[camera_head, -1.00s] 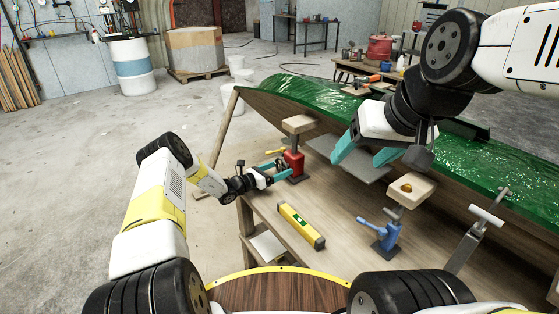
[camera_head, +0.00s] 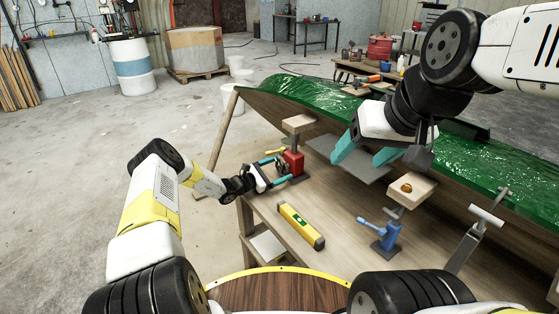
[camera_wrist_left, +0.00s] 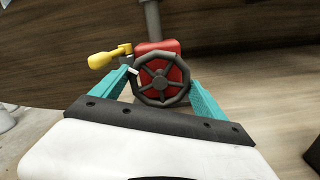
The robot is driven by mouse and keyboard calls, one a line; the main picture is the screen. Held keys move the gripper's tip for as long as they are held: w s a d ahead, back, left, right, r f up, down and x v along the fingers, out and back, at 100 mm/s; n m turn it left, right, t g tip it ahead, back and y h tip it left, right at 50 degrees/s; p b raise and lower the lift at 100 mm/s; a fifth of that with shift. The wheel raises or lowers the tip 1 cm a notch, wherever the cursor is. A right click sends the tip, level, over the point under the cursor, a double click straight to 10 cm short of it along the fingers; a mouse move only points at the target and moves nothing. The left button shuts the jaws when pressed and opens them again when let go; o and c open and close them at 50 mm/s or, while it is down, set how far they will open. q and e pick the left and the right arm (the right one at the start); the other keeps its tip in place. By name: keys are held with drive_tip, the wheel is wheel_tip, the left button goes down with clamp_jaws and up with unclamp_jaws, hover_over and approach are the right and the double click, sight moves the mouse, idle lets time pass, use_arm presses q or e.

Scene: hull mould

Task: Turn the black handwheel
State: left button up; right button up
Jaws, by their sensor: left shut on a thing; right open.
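The black handwheel (camera_wrist_left: 161,81) sits on the front of a red jack (camera_wrist_left: 158,50), and the left wrist view shows it face on. My left gripper (camera_wrist_left: 161,84) has its teal fingers on either side of the wheel's rim and is shut on it. In the head view the same red jack (camera_head: 294,164) stands on the bench, with my left gripper (camera_head: 276,167) at its left side; the wheel is mostly hidden there by the gripper. My right gripper (camera_head: 362,150) is open and empty above the bench, beside the green hull.
A yellow lever (camera_wrist_left: 105,57) sticks out left of the red jack. A yellow spirit level (camera_head: 301,226) and a blue jack (camera_head: 386,235) stand on the bench (camera_head: 345,215). The green hull (camera_head: 330,101) lies behind. A wooden pad (camera_head: 299,124) tops the red jack.

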use_arm(q)
drive_tip(key=shift+a+m, duration=0.1)
drive_tip(key=shift+m, duration=0.4)
drive_tip(key=o, duration=1.1)
drive_tip(key=shift+v, duration=3.9)
